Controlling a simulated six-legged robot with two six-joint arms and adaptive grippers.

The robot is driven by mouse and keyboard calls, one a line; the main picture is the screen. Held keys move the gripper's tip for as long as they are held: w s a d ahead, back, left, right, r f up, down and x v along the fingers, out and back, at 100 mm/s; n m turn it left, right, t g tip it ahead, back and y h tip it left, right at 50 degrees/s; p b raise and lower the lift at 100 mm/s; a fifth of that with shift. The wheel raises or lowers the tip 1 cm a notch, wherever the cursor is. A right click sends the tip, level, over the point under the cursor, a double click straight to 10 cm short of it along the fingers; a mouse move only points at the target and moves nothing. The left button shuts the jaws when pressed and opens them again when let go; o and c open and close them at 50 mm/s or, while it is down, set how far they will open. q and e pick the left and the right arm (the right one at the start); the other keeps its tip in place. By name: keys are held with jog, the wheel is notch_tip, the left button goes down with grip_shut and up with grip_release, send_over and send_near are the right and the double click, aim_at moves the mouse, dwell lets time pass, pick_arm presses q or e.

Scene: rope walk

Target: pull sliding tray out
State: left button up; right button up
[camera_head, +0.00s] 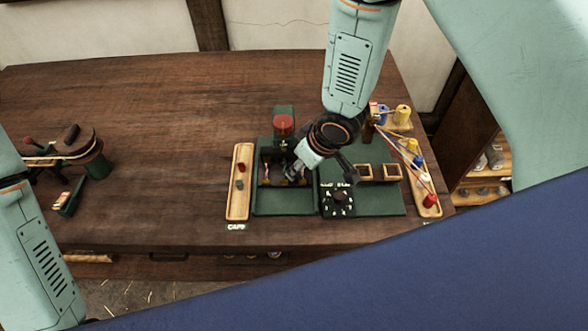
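A dark green apparatus (285,202) sits near the table's front edge, with a boxed recess behind its flat front plate. Which part of it is the sliding tray I cannot tell for sure. My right gripper (296,172) comes down from above and points into the right side of this recess. Its fingertips are small and partly hidden, so I cannot tell whether they touch anything or are open. My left arm shows at the left edge; its gripper is out of view.
A narrow wooden tray (239,203) with small pieces stands left of the apparatus. A red-topped part (283,125) rises behind it. A green dial panel (371,202) and coloured spools (403,113) with threads are at right. The table's left middle is clear.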

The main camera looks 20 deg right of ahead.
aim_at(297, 184)
jog(key=x, duration=0.4)
jog(key=shift+w+d+f, duration=0.1)
jog(key=shift+w, duration=0.05)
jog(key=shift+a+f, duration=0.15)
jog(key=shift+a, duration=0.1)
jog(key=shift+d, duration=0.1)
jog(key=shift+w+f, duration=0.1)
jog(key=shift+w, duration=0.05)
jog(key=c, duration=0.8)
grip_shut()
